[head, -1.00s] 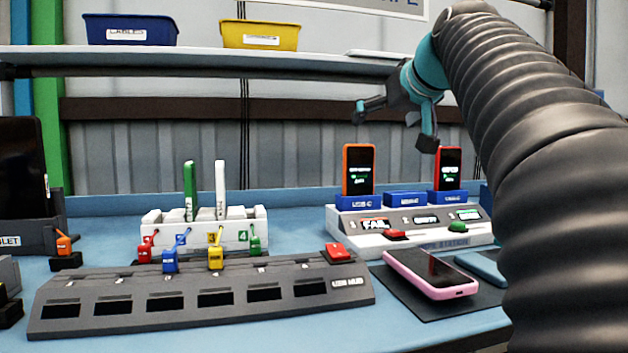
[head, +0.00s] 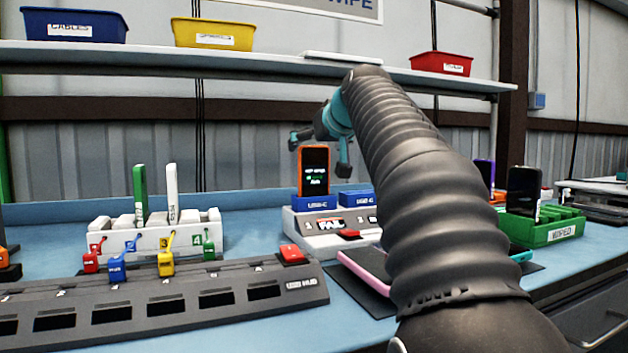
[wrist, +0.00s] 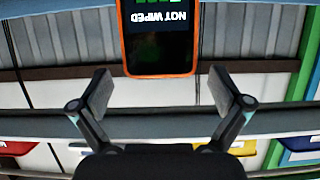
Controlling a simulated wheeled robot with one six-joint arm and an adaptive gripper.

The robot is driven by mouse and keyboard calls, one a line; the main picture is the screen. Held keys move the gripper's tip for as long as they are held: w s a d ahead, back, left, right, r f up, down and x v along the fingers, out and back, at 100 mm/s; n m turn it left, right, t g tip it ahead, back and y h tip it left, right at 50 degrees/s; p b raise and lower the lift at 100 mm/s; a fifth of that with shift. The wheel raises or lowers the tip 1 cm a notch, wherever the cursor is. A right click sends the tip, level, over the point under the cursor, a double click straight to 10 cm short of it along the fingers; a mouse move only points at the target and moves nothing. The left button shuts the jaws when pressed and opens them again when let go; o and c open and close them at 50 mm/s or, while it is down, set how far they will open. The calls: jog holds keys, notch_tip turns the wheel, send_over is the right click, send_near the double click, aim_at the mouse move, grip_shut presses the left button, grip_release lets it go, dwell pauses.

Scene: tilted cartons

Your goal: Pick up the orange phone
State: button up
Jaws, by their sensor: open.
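The orange phone (head: 314,170) stands upright in a blue USB-C dock at the left of the white test station (head: 300,241). Its dark screen faces me with small text. In the wrist view, which is upside down, the orange phone (wrist: 162,40) reads "NOT WIPED". My gripper (head: 318,154) is open and empty, at the height of the phone's upper part. In the wrist view the fingers of my gripper (wrist: 164,90) are spread wide, one to each side of the phone's near end. No contact shows.
A blue USB-C dock (head: 357,198) beside the phone looks empty. A pink phone (head: 365,265) lies on a dark mat, partly behind my arm. A grey USB hub (head: 180,305) lies in front. A green WIPED rack (head: 553,231) holds phones at right. A shelf (head: 240,55) runs above.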

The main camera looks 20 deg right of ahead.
jog(key=shift+w+f, duration=0.25)
jog(key=shift+w, duration=0.45)
jog(key=c, duration=1.7)
jog(key=shift+r, duration=0.1)
jog(key=shift+r+p, duration=2.25)
jog(key=shift+r, duration=2.65)
jog(key=shift+f+b, duration=2.05)
jog(key=shift+f, duration=0.25)
